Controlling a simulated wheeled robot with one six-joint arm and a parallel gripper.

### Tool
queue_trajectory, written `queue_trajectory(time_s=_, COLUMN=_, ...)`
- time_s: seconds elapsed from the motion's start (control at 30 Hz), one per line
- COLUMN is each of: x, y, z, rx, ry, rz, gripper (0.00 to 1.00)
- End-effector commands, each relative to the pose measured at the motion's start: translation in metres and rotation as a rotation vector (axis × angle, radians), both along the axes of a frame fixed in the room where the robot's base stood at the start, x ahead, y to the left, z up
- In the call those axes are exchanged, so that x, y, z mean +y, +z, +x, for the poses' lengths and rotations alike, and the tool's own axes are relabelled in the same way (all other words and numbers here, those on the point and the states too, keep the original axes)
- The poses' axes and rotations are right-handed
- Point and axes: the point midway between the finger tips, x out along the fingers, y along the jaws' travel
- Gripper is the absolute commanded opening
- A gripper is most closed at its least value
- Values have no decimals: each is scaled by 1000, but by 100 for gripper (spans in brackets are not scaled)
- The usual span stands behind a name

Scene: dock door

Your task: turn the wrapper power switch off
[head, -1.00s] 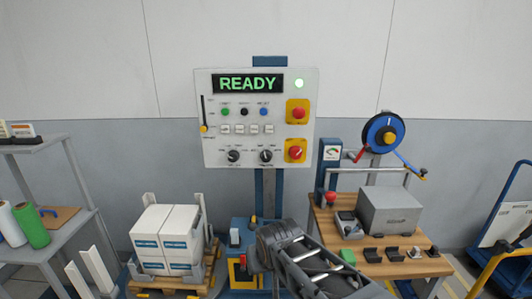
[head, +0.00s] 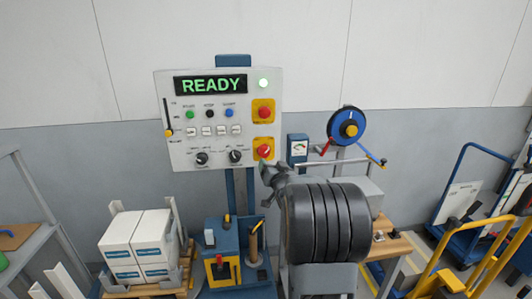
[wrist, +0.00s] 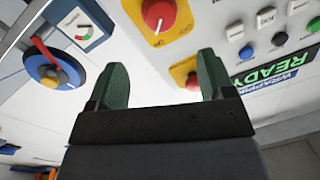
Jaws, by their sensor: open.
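The likely power switch, a red rotary knob on a yellow plate (head: 264,151), is at the panel's lower right. In the wrist view this knob (wrist: 158,14) is at the top, with a pale mark on it; its exact setting is unclear. My gripper (wrist: 162,76) is open and empty, its green-padded fingers apart. In the head view it is just below and right of the knob, partly hidden by my arm.
A red mushroom button (head: 263,112) on yellow sits directly above the knob; it also shows between my fingers in the wrist view (wrist: 193,81). Dark dials (head: 235,156) are left. A blue reel (head: 347,130) with a crank stands right. Stacked boxes (head: 136,240) are lower left.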

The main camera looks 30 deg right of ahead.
Motion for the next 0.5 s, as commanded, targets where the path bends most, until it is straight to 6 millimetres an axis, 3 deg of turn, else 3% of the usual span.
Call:
queue_trajectory(time_s=0.3, x=-21, y=2, z=58, rx=3, ry=0, rz=1, gripper=75)
queue_trajectory(time_s=0.5, x=-31, y=2, z=84, rx=3, ry=1, rz=0, gripper=75)
